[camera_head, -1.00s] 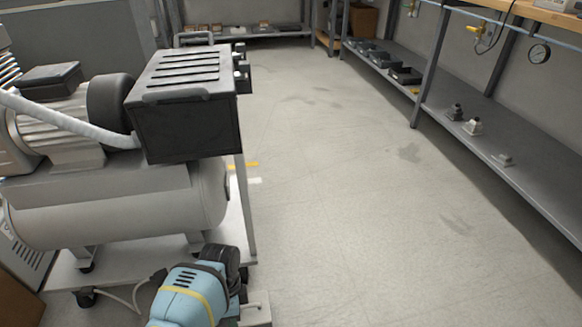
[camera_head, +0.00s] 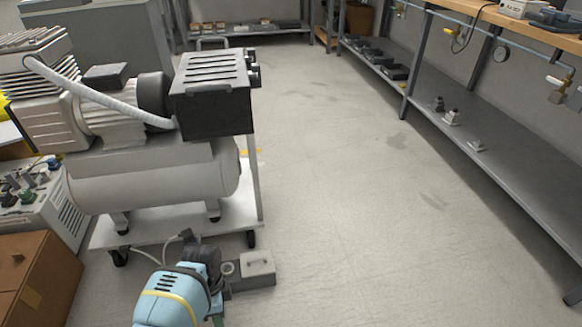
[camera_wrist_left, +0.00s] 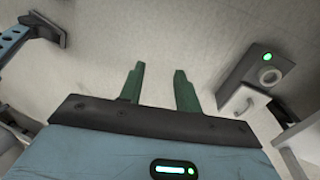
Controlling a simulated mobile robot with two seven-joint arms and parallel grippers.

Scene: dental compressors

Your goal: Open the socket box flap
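The socket box is a small grey box (camera_head: 250,281) on the floor in front of the compressor cart. It has a round socket (camera_head: 227,268) and a pale flap (camera_head: 257,263) with a small handle, which looks shut. In the left wrist view the box (camera_wrist_left: 233,73) is right of my fingers, with a green light, the round socket and the flap (camera_wrist_left: 243,104). My left gripper (camera_wrist_left: 160,85) is open and empty there, its green fingers apart from the box. My right gripper is not in view.
The compressor (camera_head: 150,175) stands on a wheeled cart (camera_head: 165,222) behind the box. A white cable runs down near my left gripper. A long grey shelf (camera_head: 500,165) lines the right wall. The middle floor is clear.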

